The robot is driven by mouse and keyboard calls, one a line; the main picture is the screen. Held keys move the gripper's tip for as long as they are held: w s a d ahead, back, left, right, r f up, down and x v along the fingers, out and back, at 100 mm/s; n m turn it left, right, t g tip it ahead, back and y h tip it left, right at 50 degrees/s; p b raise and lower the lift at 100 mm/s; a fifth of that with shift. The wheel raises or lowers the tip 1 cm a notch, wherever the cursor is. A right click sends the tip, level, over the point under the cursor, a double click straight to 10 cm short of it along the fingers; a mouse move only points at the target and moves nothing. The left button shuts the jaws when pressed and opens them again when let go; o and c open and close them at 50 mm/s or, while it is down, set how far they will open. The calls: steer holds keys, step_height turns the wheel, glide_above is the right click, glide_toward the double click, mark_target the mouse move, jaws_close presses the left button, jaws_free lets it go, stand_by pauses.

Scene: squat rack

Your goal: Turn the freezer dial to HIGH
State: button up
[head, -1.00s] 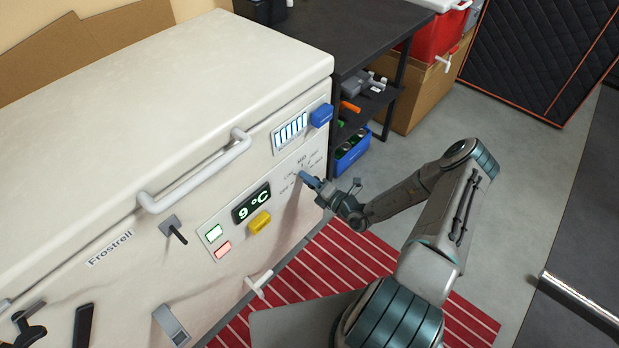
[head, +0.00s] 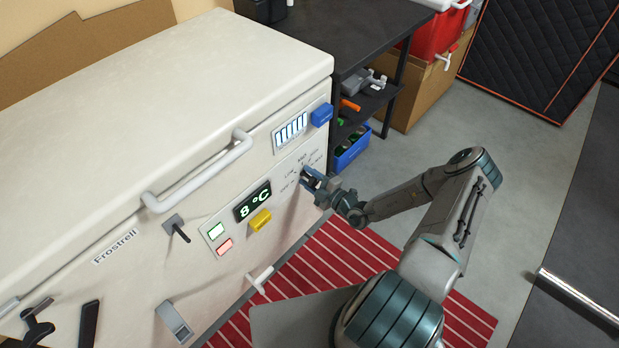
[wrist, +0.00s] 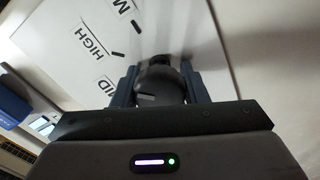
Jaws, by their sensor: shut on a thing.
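The white chest freezer (head: 150,110) stands at the left in the head view, with a control panel on its front. My gripper (head: 310,178) is at the dial on the right part of this panel. In the wrist view, the dark dial (wrist: 161,82) sits between the fingers of my gripper (wrist: 160,90), which is shut on it.
The panel also has a display (head: 253,201) reading 8 °C, a yellow knob (head: 260,220), green and red buttons and a blue piece (head: 321,115). A white handle (head: 200,175) juts out to the left. Grey floor (head: 440,140) is open at right.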

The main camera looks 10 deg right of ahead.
steer(key=shift+d, duration=0.2)
stand_by(0.4)
steer(key=o, duration=1)
steer(key=shift+a, duration=0.1)
steer(key=p+v, duration=0.1)
steer(key=v, duration=1.2)
steer(key=shift+s+d, duration=0.25)
steer(key=shift+s, duration=0.05)
